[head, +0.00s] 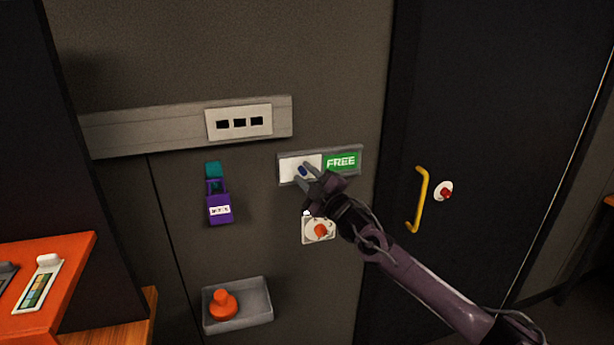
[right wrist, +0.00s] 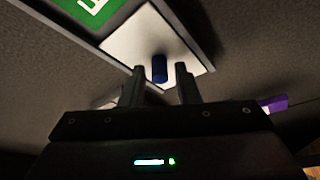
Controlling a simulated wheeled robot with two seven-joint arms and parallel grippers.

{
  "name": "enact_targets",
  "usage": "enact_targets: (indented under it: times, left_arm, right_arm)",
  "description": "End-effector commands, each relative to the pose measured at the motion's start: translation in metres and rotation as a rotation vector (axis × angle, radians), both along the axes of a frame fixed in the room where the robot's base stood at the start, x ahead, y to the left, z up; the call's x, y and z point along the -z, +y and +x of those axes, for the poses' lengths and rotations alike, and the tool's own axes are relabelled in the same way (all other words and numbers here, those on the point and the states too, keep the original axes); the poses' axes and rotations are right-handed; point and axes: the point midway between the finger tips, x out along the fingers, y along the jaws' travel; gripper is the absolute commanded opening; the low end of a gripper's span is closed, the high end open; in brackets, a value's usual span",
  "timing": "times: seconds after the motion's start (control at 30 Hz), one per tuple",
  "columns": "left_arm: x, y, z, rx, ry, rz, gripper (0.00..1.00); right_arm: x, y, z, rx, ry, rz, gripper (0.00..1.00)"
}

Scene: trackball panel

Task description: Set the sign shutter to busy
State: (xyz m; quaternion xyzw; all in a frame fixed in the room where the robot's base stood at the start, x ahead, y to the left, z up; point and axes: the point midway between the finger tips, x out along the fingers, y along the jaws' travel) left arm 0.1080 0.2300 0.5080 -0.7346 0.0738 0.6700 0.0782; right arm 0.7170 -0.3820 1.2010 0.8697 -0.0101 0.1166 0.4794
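The sign (head: 351,151) is on the grey wall panel and shows green FREE on its right half. A white shutter (head: 288,165) covers the left half and has a blue knob (head: 303,170). My right gripper (head: 303,177) is at the knob. In the right wrist view, the white shutter (right wrist: 130,42) and blue knob (right wrist: 159,68) are in front of the fingers (right wrist: 160,85). The fingers stand apart, with the knob at the gap between their tips. I cannot tell whether they touch it. My left gripper is not in view.
A grey tray (head: 262,312) holds an orange knobbed object (head: 223,304). A dark door with a yellow handle (head: 420,200) is at the right.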

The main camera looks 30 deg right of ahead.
Motion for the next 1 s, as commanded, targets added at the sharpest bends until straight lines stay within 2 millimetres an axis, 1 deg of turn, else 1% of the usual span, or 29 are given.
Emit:
enact_targets:
  times: [0.03, 0.2, 0.43, 0.53, 0.57, 0.67, 0.8, 0.9, 1.0]
  left_arm:
    - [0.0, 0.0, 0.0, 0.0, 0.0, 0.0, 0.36]
    - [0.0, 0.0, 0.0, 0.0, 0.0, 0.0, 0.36]
    - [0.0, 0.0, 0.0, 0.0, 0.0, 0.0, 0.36]
    - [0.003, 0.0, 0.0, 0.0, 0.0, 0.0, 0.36]
    - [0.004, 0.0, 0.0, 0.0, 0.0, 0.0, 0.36]
    - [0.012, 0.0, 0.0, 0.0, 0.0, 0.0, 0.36]
    - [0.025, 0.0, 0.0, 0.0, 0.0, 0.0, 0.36]
    - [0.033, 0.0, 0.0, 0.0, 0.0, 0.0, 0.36]
    - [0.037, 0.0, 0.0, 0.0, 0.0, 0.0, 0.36]
  right_arm:
    - [0.0, 0.0, 0.0, 0.0, 0.0, 0.0, 0.22]
    - [0.0, 0.0, 0.0, 0.001, 0.001, 0.0, 0.0]
    - [0.0, 0.0, 0.0, 0.001, 0.001, 0.0, 0.0]
    - [0.002, -0.007, -0.001, 0.002, 0.001, -0.002, 0.0]
    - [0.002, -0.011, -0.002, 0.003, 0.001, -0.002, 0.0]
    - [0.004, -0.033, -0.008, 0.006, 0.001, -0.004, 0.0]
    - [0.005, -0.072, -0.017, 0.006, 0.001, -0.004, 0.0]
    - [0.005, -0.095, -0.022, 0.006, 0.001, -0.003, 0.0]
    - [0.004, -0.11, -0.026, 0.004, 0.002, -0.002, 0.0]
